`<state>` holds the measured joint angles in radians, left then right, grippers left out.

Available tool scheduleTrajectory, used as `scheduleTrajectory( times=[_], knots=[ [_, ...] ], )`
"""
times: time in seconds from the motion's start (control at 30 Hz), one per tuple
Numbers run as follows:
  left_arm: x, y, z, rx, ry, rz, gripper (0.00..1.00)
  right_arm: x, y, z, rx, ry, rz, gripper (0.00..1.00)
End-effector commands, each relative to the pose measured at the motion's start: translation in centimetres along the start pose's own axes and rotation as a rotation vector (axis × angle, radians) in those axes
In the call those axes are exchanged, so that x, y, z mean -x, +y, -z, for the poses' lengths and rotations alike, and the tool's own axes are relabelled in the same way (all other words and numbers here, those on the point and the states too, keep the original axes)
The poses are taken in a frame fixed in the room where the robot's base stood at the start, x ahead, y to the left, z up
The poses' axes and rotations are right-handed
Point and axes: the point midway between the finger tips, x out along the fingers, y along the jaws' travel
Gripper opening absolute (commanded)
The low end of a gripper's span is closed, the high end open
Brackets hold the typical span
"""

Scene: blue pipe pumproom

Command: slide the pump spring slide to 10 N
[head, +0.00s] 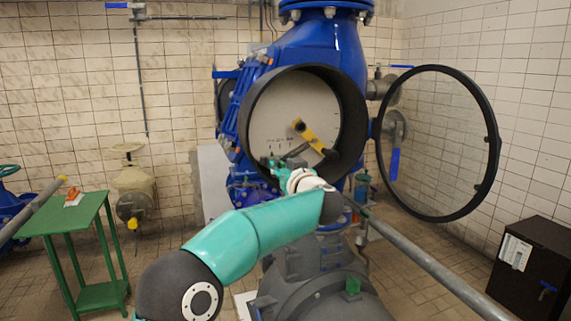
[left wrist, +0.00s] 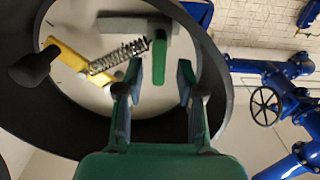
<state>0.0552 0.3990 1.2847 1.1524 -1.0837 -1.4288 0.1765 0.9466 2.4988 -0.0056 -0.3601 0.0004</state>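The round black housing (head: 352,97) on the blue pump holds a pale dial face (head: 285,100). A yellow lever (head: 313,137) with a black knob crosses the face; the lever also shows in the left wrist view (left wrist: 65,63). A coil spring (left wrist: 118,56) runs from the lever toward a green slide piece (left wrist: 159,62) by a grey bar (left wrist: 118,26). My left gripper (head: 275,163) is at the lower left of the housing opening. In the left wrist view its fingers (left wrist: 159,82) are open, with the green piece showing between their tips. Contact cannot be told. Scale markings are too small to read.
A round glass door (head: 440,140) stands open to the right of the housing. A grey rail (head: 430,262) runs at the lower right. A green table (head: 80,213) stands left and a dark cabinet (head: 535,265) right.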

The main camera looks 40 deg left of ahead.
Motion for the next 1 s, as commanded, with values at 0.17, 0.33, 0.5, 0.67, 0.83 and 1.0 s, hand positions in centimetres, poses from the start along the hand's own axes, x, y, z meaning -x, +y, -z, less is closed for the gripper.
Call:
scheduleTrajectory(
  times=[0.17, 0.33, 0.5, 0.67, 0.83, 1.0],
  knots=[
    [-1.14, 0.01, -0.02, -0.001, 0.0, 0.0, 0.38, 0.28, -0.1, -0.01, 0.0, 0.0, 0.0, 0.0],
    [-1.25, 0.05, -0.03, 0.0, 0.0, -0.001, 0.38, 0.26, -0.09, -0.01, 0.0, 0.0, 0.0, 0.0],
    [-1.22, 0.05, -0.03, -0.001, 0.0, -0.001, 0.29, 0.26, -0.09, -0.01, 0.0, 0.0, 0.0, 0.0],
    [-1.2, 0.05, -0.03, -0.001, 0.0, -0.001, 0.03, 0.26, -0.09, -0.01, 0.0, 0.0, 0.0, 0.0],
    [-1.21, 0.02, -0.03, -0.001, 0.0, 0.0, 0.0, 0.26, -0.09, 0.0, 0.0, 0.0, 0.0, 0.0],
    [-1.21, -0.02, -0.03, -0.001, 0.0, 0.001, 0.0, 0.26, -0.09, 0.0, 0.0, 0.0, 0.0, 0.0]
  ],
)
